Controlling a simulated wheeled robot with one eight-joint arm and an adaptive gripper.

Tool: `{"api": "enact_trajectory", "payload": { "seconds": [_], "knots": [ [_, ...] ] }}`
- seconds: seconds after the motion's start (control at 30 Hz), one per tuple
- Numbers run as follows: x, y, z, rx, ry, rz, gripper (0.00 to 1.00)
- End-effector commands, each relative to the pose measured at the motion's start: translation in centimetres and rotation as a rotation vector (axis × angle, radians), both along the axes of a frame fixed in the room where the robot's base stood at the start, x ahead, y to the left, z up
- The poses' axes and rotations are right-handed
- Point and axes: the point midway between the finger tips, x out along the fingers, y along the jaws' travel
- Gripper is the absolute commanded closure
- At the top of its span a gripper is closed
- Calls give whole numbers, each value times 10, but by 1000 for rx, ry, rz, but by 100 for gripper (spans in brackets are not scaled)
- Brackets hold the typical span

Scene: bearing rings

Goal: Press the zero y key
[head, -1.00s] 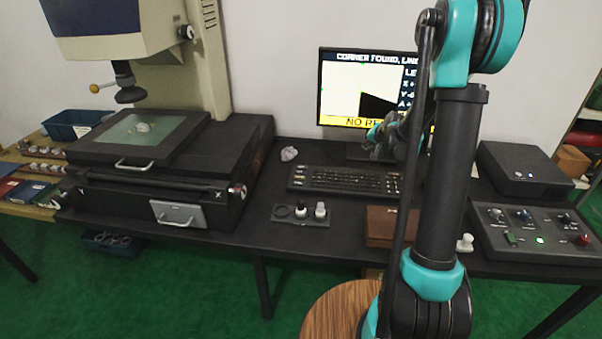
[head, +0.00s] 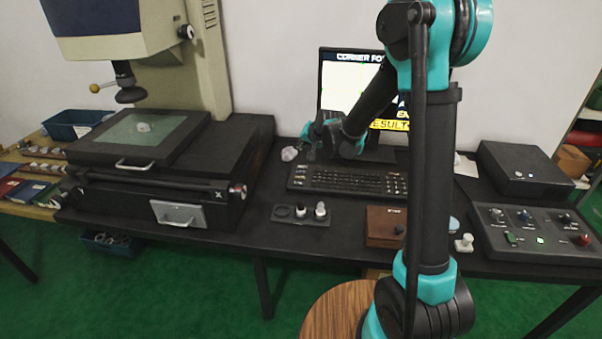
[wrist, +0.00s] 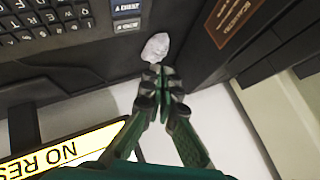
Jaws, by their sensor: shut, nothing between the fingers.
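The black keyboard (head: 345,181) lies on the dark bench below the monitor. In the wrist view its key block (wrist: 50,22) is at the upper left, with labelled wider keys (wrist: 127,27) at its end. I cannot pick out the zero y key; the labels are too small or cut off. My gripper (head: 309,152) is above the bench near the keyboard's far left corner. In the wrist view my gripper (wrist: 160,72) is shut and empty, its tips appearing beside a crumpled pale lump (wrist: 156,46). Whether they touch anything cannot be told.
The monitor (head: 340,85) stands behind the keyboard, partly hidden by my arm. The measuring machine's stage (head: 150,190) is to the left. A knob tray (head: 287,216) and a brown box (head: 384,228) lie in front. A control panel (head: 540,235) is at the right.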

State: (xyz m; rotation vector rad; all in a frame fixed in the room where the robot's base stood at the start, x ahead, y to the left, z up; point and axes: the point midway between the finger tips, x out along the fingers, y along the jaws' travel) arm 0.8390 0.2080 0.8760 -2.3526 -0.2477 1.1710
Motion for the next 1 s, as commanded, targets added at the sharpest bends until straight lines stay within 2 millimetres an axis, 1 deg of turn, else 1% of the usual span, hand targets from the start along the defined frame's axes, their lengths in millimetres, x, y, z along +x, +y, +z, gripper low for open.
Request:
{"api": "enact_trajectory", "payload": {
  "seconds": [0.17, 0.27, 0.37, 0.8, 1.0],
  "knots": [
    [0, 0, -1, 0, 0, 0, 100],
    [1, 0, -5, 0, 0, 0, 100],
    [1, 0, -14, 1, 0, -1, 100],
    [1, 0, -70, 1, 0, -1, 100],
    [0, -1, -84, 1, 0, -1, 100]
  ]
}}
